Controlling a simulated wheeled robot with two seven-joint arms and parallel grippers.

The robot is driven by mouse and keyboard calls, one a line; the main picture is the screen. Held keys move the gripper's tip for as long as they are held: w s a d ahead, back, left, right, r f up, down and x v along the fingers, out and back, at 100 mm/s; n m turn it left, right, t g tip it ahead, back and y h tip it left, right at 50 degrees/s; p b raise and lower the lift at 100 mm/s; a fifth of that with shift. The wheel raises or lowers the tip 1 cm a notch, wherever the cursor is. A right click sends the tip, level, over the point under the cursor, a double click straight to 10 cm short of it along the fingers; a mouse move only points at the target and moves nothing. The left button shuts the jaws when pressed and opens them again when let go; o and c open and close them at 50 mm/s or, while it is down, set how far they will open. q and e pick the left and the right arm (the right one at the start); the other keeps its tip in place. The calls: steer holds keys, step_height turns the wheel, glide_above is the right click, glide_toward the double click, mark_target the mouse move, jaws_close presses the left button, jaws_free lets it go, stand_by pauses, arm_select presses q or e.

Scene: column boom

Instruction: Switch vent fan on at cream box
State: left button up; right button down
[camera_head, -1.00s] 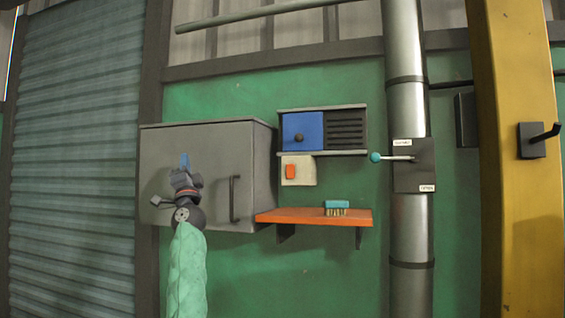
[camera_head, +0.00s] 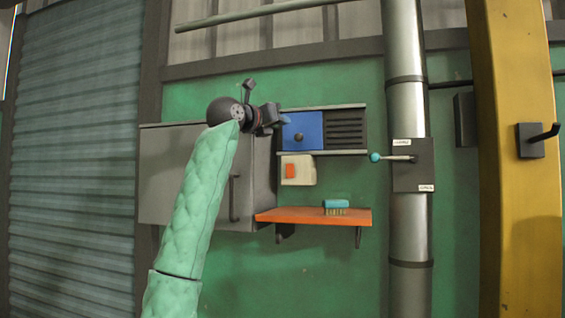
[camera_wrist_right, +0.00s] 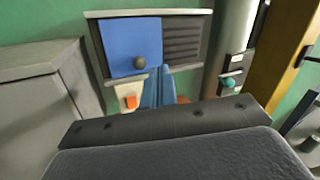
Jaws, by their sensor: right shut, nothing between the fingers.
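The cream box (camera_head: 305,172) is on the green wall, just under the shelf of the blue-fronted unit, with an orange rocker switch (camera_head: 290,171) on its face. In the right wrist view the cream box (camera_wrist_right: 119,94) and its orange switch (camera_wrist_right: 131,102) show left of the fingers, partly hidden low down. My right gripper (camera_head: 284,120) is up by the left edge of the blue panel, pointing right, apart from the switch. Its blue fingers (camera_wrist_right: 159,88) are shut and empty. My left gripper is not in view.
A grey cabinet (camera_head: 180,160) stands left of the box. An orange shelf (camera_head: 300,216) with a teal brush (camera_head: 336,207) is below. A blue door with a dark knob (camera_head: 299,138) is above. A teal-knobbed lever (camera_head: 375,157) sits on the pipe at right.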

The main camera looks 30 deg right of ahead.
mark_target(286, 166)
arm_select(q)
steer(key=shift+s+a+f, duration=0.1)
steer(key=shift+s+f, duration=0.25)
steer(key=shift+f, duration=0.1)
arm_select(e)
steer(key=w+a+f+n+t+y, duration=0.1)
steer(key=a+f+n+t+y, duration=0.1)
steer(key=f+y, duration=0.4)
steer(key=shift+w+a+f+t+y, duration=0.4)
steer(key=shift+a+t+y, duration=0.1)
steer(key=shift+y, duration=0.7)
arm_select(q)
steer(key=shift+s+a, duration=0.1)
arm_select(e)
steer(key=shift+w+d, duration=0.1)
steer(key=shift+d, duration=0.05)
